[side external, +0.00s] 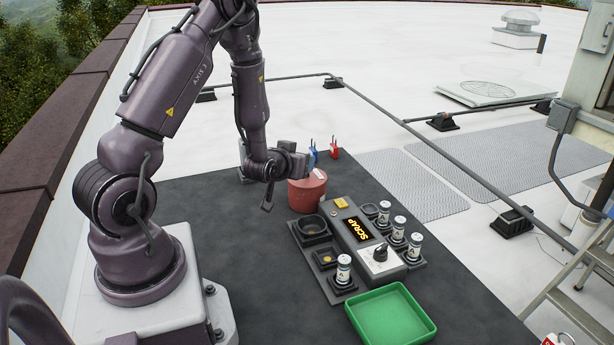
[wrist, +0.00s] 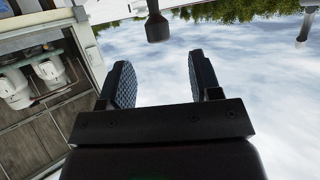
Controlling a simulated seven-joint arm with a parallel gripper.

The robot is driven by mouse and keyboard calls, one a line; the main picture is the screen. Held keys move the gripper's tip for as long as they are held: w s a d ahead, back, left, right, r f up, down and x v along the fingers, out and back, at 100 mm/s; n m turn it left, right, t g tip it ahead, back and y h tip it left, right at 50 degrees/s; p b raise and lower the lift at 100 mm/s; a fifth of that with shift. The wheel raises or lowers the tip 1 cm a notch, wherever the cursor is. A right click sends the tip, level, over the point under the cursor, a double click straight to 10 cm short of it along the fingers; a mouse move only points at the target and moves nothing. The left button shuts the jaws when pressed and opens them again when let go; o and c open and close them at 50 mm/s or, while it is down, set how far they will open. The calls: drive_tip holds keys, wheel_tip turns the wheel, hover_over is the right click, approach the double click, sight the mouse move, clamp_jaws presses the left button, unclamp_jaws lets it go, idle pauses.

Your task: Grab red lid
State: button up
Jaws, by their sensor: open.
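A red round container (side external: 307,192) stands on the dark mat, with a red top and a small pale part on it. I cannot tell the lid apart from the body at this size. My gripper (side external: 298,162) is just above and behind the container's left side, and seems apart from it. In the wrist view, my gripper (wrist: 162,78) has its two dark ribbed fingers spread, with nothing between them. That view faces sky and trees, and the red container is not in it.
Right of the container is a grey device (side external: 365,236) with a "SCRAP" display and several white canisters in holders. A green tray (side external: 390,316) lies in front. Small blue (side external: 313,152) and red (side external: 334,151) items stand behind. A pipe (side external: 400,124) crosses the roof.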

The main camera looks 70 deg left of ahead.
sight(317, 178)
drive_tip(key=x, duration=0.8)
drive_tip(key=shift+w+a+f, duration=0.1)
drive_tip(key=shift+w+f, duration=0.05)
drive_tip(key=shift+f, duration=0.05)
drive_tip(key=c, duration=1)
drive_tip(key=shift+r, duration=0.15)
